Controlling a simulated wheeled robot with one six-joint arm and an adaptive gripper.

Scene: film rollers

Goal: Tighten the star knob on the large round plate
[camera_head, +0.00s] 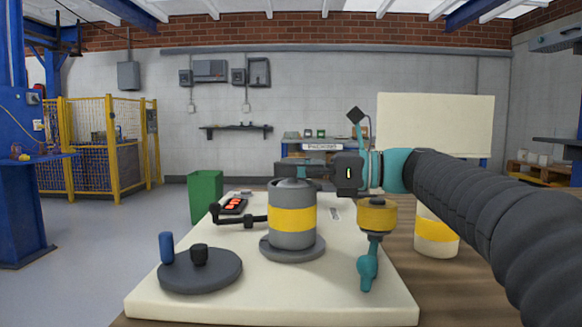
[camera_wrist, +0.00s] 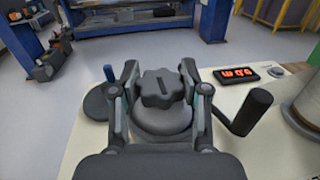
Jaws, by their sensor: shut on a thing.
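The dark grey star knob (camera_wrist: 160,88) has rounded lobes and a slot mark on its face. It sits above a rounded grey top (camera_wrist: 160,122) in the wrist view. In the head view this is the top of an upright grey cylinder with a yellow band (camera_head: 292,220), standing on a round grey plate (camera_head: 292,250). My gripper (camera_wrist: 157,80) has one finger on each side of the knob and is shut on it. In the head view my gripper (camera_head: 303,171) reaches in from the right over the cylinder's top and mostly hides the knob.
A dark disc (camera_head: 200,275) with a blue post and black knob lies front left on the pale board (camera_head: 330,308). A black crank (camera_head: 245,218) and red-digit display (camera_head: 233,205) are left of the cylinder. A teal-stemmed yellow part (camera_head: 376,218) and a banded roller (camera_head: 437,233) stand right.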

